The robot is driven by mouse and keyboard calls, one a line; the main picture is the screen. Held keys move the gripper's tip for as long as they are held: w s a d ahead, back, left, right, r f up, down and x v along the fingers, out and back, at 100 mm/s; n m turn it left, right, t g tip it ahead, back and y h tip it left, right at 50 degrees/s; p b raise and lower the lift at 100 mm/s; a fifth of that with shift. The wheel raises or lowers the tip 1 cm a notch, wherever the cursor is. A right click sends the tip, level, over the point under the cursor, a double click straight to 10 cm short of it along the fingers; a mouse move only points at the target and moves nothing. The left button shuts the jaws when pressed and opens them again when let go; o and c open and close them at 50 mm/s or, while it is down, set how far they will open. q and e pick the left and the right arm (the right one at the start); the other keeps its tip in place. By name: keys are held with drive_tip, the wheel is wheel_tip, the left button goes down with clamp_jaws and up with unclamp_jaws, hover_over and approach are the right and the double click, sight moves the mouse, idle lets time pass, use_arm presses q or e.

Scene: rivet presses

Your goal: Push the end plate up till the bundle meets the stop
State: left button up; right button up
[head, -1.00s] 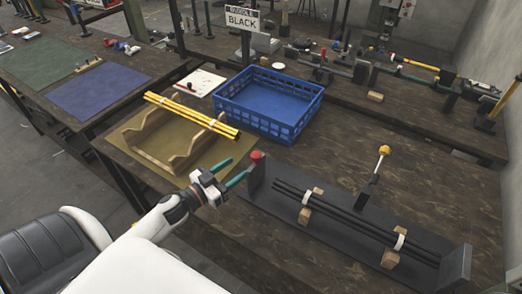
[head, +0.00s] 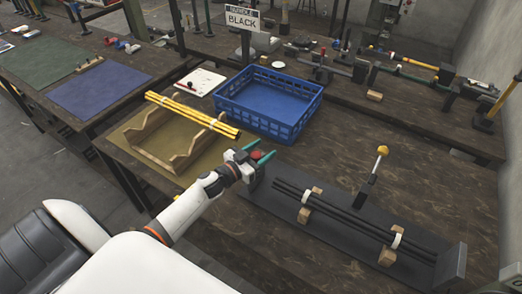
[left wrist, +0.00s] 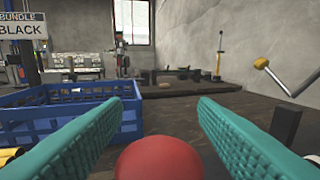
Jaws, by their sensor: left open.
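A bundle of black rods (head: 345,222) with two white bands lies on two wooden blocks on a dark fixture base (head: 330,240). An upright dark plate (head: 450,266) stands at the fixture's right end, close to the rod ends; whether they touch is unclear. Another upright plate (head: 259,181) stands at the left end, partly hidden by my gripper, with a red knob (head: 256,155) on top. My left gripper (head: 262,156) is open around the knob. In the left wrist view the red knob (left wrist: 160,160) sits low between the teal fingers, apart from both. My right gripper is out of view.
A lever with a yellow knob (head: 382,150) rises behind the rods. A blue crate (head: 268,103) stands behind my left gripper. A wooden cradle (head: 160,146) with yellow rods (head: 190,112) lies left of it. The worktop right of the crate is mostly clear.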

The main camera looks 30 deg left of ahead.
use_arm(q)
clamp_jaws()
drive_tip(key=d+p, duration=0.1)
drive_tip(key=d, duration=0.7)
drive_tip(key=shift+p, duration=0.3)
drive_tip(key=shift+d, duration=0.5)
unclamp_jaws()
